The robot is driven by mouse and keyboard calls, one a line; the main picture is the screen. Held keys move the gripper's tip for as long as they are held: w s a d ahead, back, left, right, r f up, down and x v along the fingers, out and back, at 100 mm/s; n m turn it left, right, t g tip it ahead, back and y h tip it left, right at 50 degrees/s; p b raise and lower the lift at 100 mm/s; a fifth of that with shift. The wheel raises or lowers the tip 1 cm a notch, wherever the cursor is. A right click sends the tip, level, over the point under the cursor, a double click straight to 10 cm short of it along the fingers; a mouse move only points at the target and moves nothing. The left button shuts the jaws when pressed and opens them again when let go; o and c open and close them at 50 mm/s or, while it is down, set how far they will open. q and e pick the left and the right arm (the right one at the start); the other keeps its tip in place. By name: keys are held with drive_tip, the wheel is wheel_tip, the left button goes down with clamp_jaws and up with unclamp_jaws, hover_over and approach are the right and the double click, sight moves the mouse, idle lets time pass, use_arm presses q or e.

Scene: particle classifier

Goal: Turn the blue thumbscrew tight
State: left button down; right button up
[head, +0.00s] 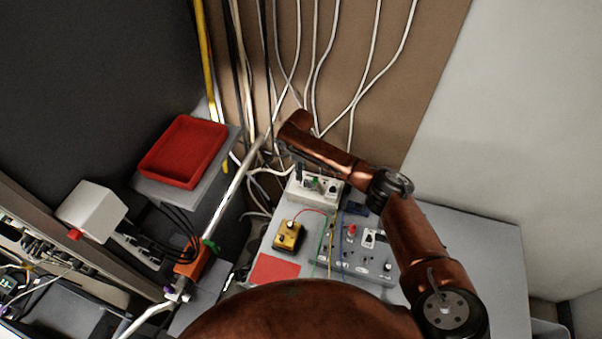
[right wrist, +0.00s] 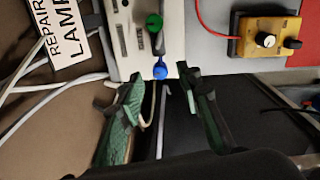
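The blue thumbscrew (right wrist: 160,71) shows in the right wrist view at the edge of a white box (right wrist: 150,45), with a green knob (right wrist: 154,22) just behind it. My right gripper (right wrist: 160,80) is open, its two green-padded fingers to the left and right of the blue thumbscrew near their tips. I see a gap on each side and cannot tell the exact depth. In the head view the white box (head: 326,192) stands on the grey table near the end of my right arm; the blue thumbscrew cannot be made out there. My left gripper is not in view.
A yellow box (head: 288,236) with a dial, a red mat (head: 274,269) and a grey control panel (head: 355,262) lie on the table. A red tray (head: 184,151) sits to the left. White cables hang behind the white box. A "REPAIR LAMP" label (right wrist: 62,30) is beside it.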

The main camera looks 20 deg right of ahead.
drive_tip(key=shift+f, duration=1.15)
drive_tip(key=shift+w, duration=0.1)
drive_tip(key=shift+c, duration=0.5)
clamp_jaws()
